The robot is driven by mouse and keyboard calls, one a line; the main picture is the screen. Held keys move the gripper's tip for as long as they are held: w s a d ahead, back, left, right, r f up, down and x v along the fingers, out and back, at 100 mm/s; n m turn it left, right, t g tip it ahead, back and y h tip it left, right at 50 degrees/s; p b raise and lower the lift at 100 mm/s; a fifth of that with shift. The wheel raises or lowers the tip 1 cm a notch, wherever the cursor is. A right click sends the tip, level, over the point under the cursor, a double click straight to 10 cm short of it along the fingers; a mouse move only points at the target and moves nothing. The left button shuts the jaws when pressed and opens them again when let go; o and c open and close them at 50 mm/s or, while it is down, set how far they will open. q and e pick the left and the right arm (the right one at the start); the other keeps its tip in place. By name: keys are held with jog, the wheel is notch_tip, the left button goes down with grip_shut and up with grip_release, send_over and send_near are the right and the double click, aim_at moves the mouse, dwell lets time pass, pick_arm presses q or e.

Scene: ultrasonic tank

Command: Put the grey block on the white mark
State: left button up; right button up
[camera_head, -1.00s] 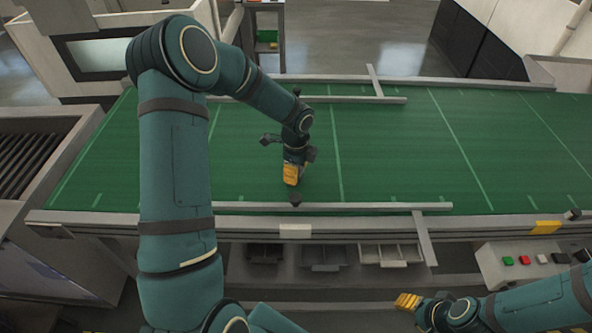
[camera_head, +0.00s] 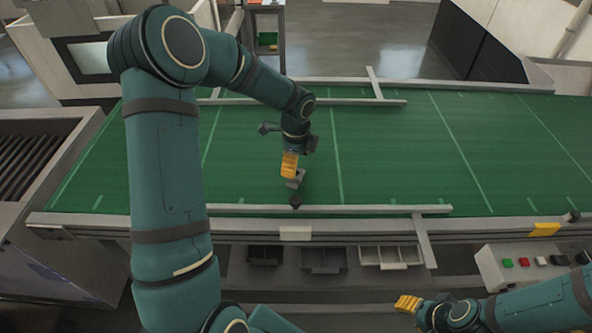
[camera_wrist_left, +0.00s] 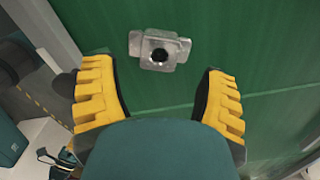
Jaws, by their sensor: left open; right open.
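The grey block (camera_head: 296,180) lies on the green conveyor belt, near its front guide rail, partly hidden by my left gripper in the head view. In the left wrist view the grey block (camera_wrist_left: 160,50) is a metallic piece with side tabs and a dark round centre. My left gripper (camera_head: 290,165) is open and empty just above it; its yellow fingers also show in the left wrist view (camera_wrist_left: 163,88), apart from the block. My right gripper (camera_head: 407,303) is open, low in front of the conveyor. I cannot tell which pale marking is the white mark.
Pale lines cross the green belt (camera_head: 400,150); one line (camera_head: 335,155) runs just right of the block. A button box (camera_head: 525,265) stands front right. The belt's right side is clear.

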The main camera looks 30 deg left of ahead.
pick_arm(q)
notch_tip(320, 180, up, 7)
jog(key=shift+r, duration=0.2)
dwell(0.6)
